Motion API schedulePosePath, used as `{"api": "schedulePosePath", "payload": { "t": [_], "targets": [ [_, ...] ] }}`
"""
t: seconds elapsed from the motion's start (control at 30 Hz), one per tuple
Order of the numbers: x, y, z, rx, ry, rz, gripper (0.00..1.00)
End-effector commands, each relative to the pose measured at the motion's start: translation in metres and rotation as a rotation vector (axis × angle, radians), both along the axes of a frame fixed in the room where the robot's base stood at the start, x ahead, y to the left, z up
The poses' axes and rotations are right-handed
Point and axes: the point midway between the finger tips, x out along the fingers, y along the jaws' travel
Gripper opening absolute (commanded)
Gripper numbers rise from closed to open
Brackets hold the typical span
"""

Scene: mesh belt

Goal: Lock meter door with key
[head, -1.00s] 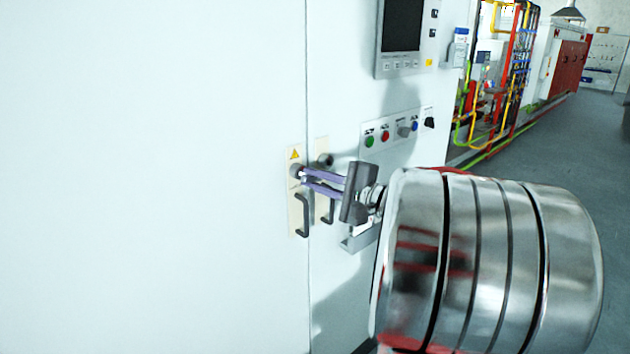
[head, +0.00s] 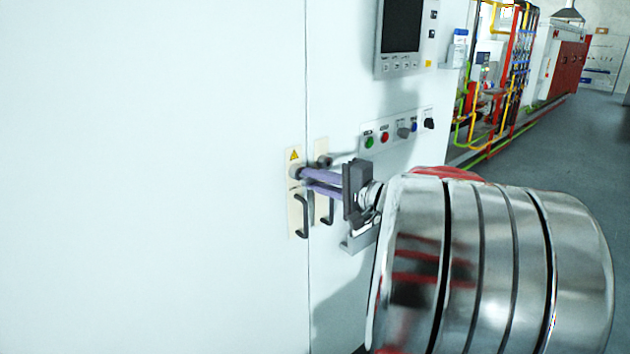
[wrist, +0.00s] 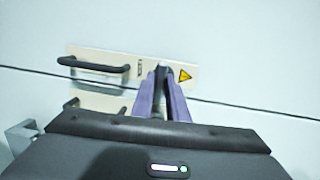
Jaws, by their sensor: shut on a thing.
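The white meter door (head: 150,180) is closed against the panel to its right, with a thin seam between them. A beige plate (head: 293,190) at its edge bears a yellow warning triangle, a round grey lock and a dark handle (head: 302,216). My gripper (head: 304,178) has its purple fingers at this lock. In the wrist view its fingertips (wrist: 163,74) are closed around a small dark piece at the plate, beside the triangle. This appears to be the key; the fingers hide most of it, so its depth in the lock cannot be told.
A second beige plate (head: 320,148) with a knob and handle sits just right of the seam, close behind my fingers. A button panel (head: 395,132) and a screen (head: 402,25) are on the cabinet above right. Grey floor (head: 590,140) is open at the far right.

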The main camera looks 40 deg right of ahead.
Motion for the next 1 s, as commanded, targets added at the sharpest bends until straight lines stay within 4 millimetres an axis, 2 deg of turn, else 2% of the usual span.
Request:
{"api": "schedulePosePath", "payload": {
  "t": [0.03,0.1,0.13,0.4,0.77,1.0],
  "targets": [
    [0.001,0.004,-0.012,0.008,0.021,0.010,0.00],
    [0.001,0.004,-0.012,0.008,0.021,0.010,0.00],
    [0.001,0.004,-0.012,0.008,0.021,0.010,0.16],
    [0.001,0.003,-0.009,0.006,0.017,0.007,0.35],
    [-0.003,0.002,-0.006,0.003,0.012,0.005,0.35],
    [-0.025,-0.003,-0.004,0.003,0.012,0.003,0.35]
  ]
}}
